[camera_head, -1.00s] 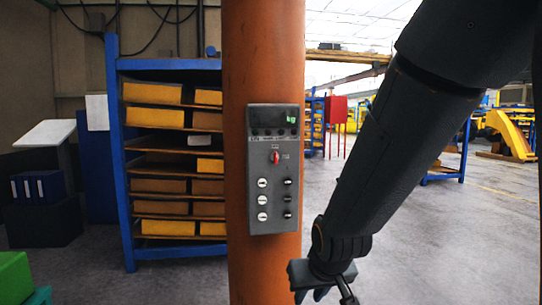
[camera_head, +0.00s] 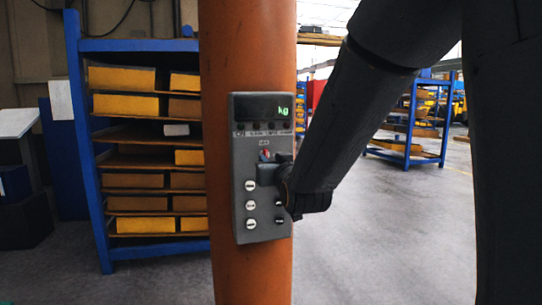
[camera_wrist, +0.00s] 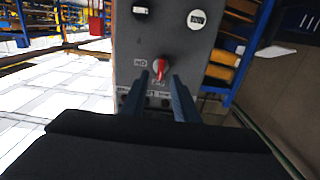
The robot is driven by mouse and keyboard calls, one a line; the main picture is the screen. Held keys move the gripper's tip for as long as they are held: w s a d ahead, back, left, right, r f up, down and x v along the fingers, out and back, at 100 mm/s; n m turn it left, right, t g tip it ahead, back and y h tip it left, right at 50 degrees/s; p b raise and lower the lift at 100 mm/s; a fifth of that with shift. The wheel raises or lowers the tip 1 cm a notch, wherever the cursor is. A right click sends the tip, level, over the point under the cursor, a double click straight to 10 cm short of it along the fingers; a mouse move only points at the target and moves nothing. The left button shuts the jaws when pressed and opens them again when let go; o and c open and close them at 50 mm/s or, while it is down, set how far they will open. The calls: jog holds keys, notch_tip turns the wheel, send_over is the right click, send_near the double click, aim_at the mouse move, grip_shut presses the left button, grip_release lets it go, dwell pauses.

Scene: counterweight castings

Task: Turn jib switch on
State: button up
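The grey jib control panel (camera_head: 240,215) is mounted on the orange column (camera_head: 250,30). Its red rotary switch (camera_wrist: 160,67) shows in the wrist view with an upside-down "ON" label to its left and another label below; its red handle tilts toward the lower label. In the head view, the switch (camera_head: 264,153) is partly hidden by my gripper (camera_head: 265,163), which is close to the panel. In the wrist view, my gripper (camera_wrist: 160,80) is open, its two fingers apart on either side of the switch's lower part. Whether they touch it, I cannot tell.
White buttons (camera_head: 250,205) and dark buttons sit below the switch, and a display (camera_head: 262,107) reading "kg" is above. A blue rack (camera_head: 88,150) with yellow bins stands behind, left of the column. The floor (camera_head: 400,240) at right is clear.

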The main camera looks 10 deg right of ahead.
jog(key=shift+w+a+p, duration=0.1)
jog(key=shift+w+p, duration=0.3)
jog(key=shift+w, duration=1.75)
